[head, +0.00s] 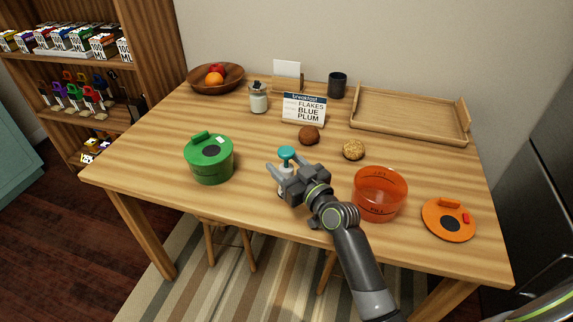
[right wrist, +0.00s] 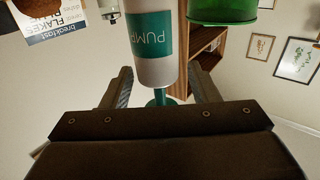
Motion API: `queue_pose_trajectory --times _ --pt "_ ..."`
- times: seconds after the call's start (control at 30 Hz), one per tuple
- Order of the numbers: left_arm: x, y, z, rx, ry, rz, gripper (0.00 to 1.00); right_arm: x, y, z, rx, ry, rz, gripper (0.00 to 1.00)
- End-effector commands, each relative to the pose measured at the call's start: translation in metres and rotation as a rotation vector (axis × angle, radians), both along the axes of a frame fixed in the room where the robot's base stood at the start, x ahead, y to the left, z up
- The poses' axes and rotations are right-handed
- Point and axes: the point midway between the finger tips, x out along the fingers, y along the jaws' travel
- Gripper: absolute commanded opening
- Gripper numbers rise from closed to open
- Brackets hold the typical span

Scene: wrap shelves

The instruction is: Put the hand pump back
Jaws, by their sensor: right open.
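The hand pump (head: 286,154) has a white body and a teal top and stands upright on the table near its front middle. My right gripper (head: 281,165) is open, with its fingers around the pump at the level of its upper part. In the right wrist view, the pump's body (right wrist: 152,62) with its teal PUMP label shows upside down between the open fingers (right wrist: 160,75). I see no grip on it. Part of its body is hidden by the gripper in the head view. My left gripper is not in view.
A green lidded tub (head: 209,160) stands left of the pump, an orange see-through bowl (head: 380,195) right of it, an orange lid (head: 449,221) beyond. Behind are a breakfast sign (head: 304,110), two balls, a jar (head: 258,99) and a wooden tray (head: 410,127). Shelves (head: 75,125) stand left.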

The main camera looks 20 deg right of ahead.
Motion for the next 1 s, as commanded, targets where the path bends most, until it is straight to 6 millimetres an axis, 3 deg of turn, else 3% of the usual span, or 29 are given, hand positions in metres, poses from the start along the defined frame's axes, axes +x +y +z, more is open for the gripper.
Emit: queue_pose_trajectory --times 0.03,0.2,0.27,0.7,1.0 --pt "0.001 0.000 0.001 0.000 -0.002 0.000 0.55 -0.002 0.000 -0.011 0.008 0.031 0.002 0.55" --pt "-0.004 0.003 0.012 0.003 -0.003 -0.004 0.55 -0.002 0.000 0.003 0.009 0.031 0.002 0.55" --pt "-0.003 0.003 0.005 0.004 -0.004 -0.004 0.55 -0.014 -0.005 -0.004 0.007 0.031 -0.001 0.55" --pt "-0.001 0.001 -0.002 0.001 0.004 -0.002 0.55 -0.096 -0.032 0.001 0.001 0.018 0.000 0.55" --pt "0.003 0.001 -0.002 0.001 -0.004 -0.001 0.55 -0.115 -0.038 0.004 0.002 0.015 0.000 0.55"
